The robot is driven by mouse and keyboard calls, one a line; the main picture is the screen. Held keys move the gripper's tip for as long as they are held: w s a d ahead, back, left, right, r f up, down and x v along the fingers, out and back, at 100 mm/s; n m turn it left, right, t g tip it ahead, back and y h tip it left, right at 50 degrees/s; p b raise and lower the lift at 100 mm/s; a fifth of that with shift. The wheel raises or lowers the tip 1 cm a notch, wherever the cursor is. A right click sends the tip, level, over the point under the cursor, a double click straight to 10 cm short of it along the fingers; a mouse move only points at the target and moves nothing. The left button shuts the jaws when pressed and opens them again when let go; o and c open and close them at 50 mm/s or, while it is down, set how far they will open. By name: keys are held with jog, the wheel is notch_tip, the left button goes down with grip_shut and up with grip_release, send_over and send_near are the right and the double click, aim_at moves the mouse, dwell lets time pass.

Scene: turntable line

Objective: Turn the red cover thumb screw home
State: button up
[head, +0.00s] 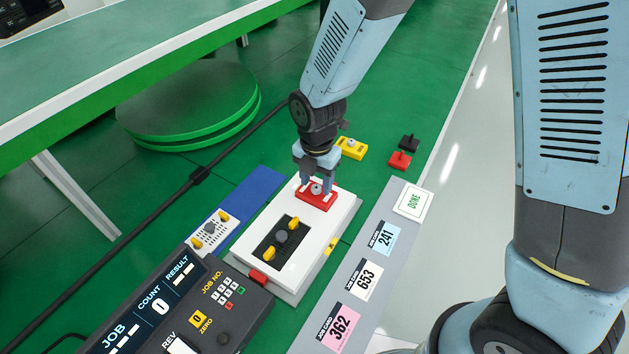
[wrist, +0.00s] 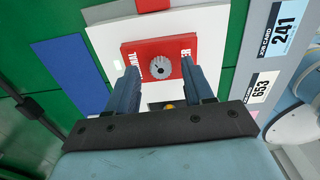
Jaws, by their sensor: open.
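The red cover (head: 312,198) lies on the far part of the white fixture plate (head: 314,228). Its grey thumb screw (head: 316,189) stands at its middle. In the wrist view the red cover (wrist: 155,65) shows white lettering at its sides, and the round grey thumb screw (wrist: 160,68) has a dark mark on its face. My gripper (head: 317,186) is open above the cover, one finger on each side of the screw. In the wrist view my gripper's fingers (wrist: 158,75) stand apart with a gap between them and the screw.
A black block with yellow knobs (head: 281,240) sits on the plate's near part. A control box (head: 180,310) stands at the near left. Job cards (head: 366,276) lie on the grey strip at right. A yellow part (head: 352,148) and a red part (head: 399,160) lie beyond.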

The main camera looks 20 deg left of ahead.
jog(key=shift+f, duration=0.45)
